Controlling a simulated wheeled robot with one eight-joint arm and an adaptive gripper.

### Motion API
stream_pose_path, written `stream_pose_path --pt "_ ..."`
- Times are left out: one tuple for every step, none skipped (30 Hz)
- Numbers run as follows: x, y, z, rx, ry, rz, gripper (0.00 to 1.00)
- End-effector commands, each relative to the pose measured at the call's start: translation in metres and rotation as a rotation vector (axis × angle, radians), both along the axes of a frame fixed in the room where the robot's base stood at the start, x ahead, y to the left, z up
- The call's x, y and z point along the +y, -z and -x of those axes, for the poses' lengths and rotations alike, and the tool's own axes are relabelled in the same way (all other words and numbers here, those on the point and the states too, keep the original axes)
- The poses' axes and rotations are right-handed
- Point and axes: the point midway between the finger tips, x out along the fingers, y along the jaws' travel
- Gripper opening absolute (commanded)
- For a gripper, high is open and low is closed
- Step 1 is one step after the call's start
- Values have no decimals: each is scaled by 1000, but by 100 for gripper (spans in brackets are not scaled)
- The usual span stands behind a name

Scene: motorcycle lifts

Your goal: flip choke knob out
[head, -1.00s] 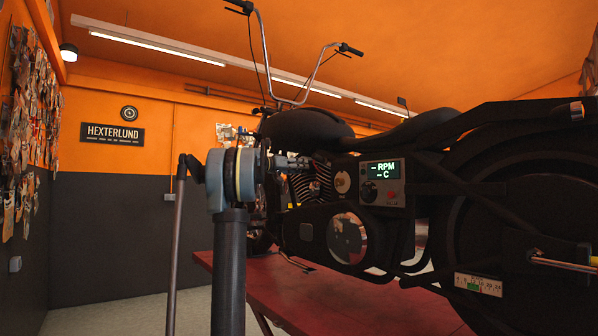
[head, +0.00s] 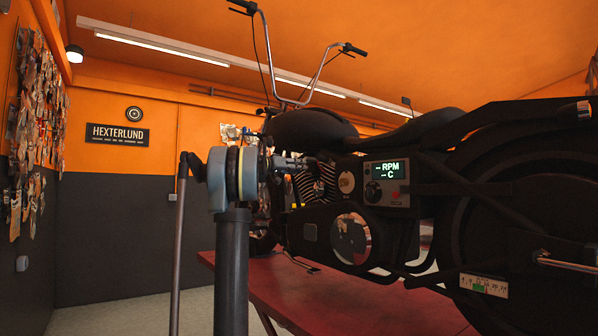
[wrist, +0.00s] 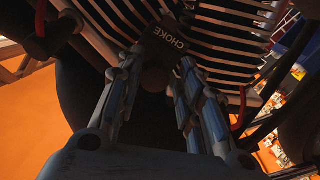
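The dark choke block with the word CHOKE (wrist: 167,42) is at the top middle of the wrist view, in front of the engine fins. A dark round knob (wrist: 155,76) sits just below it. My gripper (wrist: 160,62) has one finger on each side of the knob, with the fingers apart. Whether either finger touches the knob is hard to tell. In the head view, my gripper (head: 300,163) reaches right to the engine's side, beside the metal fins (head: 318,182). The choke knob cannot be made out there.
The black motorcycle (head: 310,127) stands on a red lift (head: 330,295). A panel with an RPM and C display (head: 384,170) is right of the engine. Hoses and cables (wrist: 268,120) lie right of the gripper in the wrist view. Open floor (head: 120,318) is at left.

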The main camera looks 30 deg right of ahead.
Motion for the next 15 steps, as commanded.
stream_pose_path --pt "0 0 0 0 1 0 44" --pt "0 0 1 0 1 0 44" --pt "-1 0 1 0 2 1 44" --pt "-1 0 1 0 2 1 44" --pt "-1 0 1 0 3 1 44" --pt "-1 -1 1 0 3 1 44" --pt "-1 -1 1 0 3 1 44" --pt "-1 -1 2 0 3 1 44" --pt "-1 -1 2 0 4 1 44" --pt "-1 -1 2 0 4 1 44" --pt "0 -1 2 0 4 1 44" --pt "2 -1 2 0 4 1 44" --pt "4 -1 2 0 4 1 44" --pt "7 -1 2 0 3 1 44" --pt "11 -1 2 1 2 1 44"
